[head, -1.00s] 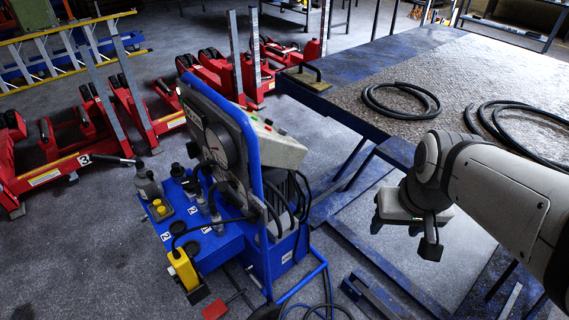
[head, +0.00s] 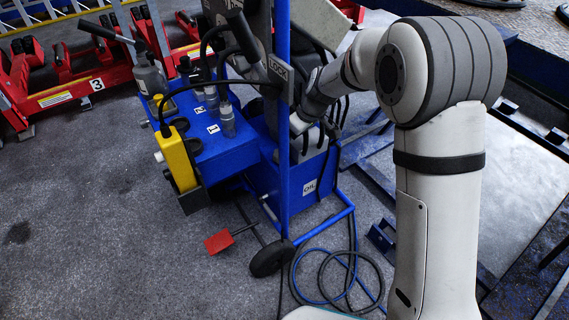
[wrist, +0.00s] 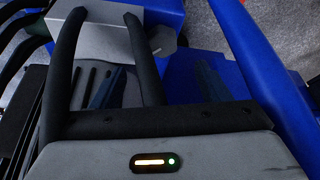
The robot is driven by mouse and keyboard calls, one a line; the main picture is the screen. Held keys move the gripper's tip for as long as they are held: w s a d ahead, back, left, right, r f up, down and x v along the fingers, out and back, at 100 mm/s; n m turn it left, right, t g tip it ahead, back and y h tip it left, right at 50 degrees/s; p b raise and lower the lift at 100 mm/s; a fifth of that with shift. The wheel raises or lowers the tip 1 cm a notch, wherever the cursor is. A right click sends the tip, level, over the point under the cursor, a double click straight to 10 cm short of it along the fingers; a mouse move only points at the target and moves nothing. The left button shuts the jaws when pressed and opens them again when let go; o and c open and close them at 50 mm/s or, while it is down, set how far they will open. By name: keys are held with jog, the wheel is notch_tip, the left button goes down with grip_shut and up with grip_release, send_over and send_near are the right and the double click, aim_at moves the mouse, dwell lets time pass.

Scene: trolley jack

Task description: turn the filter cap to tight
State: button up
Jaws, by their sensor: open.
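In the wrist view, a small grey faceted knob (wrist: 163,41), which may be the filter cap, sits beside a grey block (wrist: 98,42) on the blue machine. Black hoses partly cover the block. My gripper (wrist: 155,82) is open, with dark fingers reaching toward the block; the knob is beyond them and apart. I see nothing held between them. In the head view, my arm reaches behind the upright of the blue machine (head: 238,158), and the upright and hoses hide most of the gripper. I cannot make out the cap or its tightness there.
A blue frame post (wrist: 262,60) rises close on the right in the wrist view. In the head view, a yellow pendant (head: 176,157) hangs at the machine's left. A red pedal (head: 219,242) and looped hoses (head: 335,278) lie on the floor. Red jacks stand behind.

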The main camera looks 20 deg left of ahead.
jog(key=b+x, duration=0.1)
jog(key=x, duration=0.2)
jog(key=b+x, duration=0.1)
jog(key=x, duration=0.2)
jog(key=b+x, duration=0.1)
jog(key=x, duration=0.3)
jog(key=shift+a, duration=0.4)
jog(key=shift+c, duration=0.2)
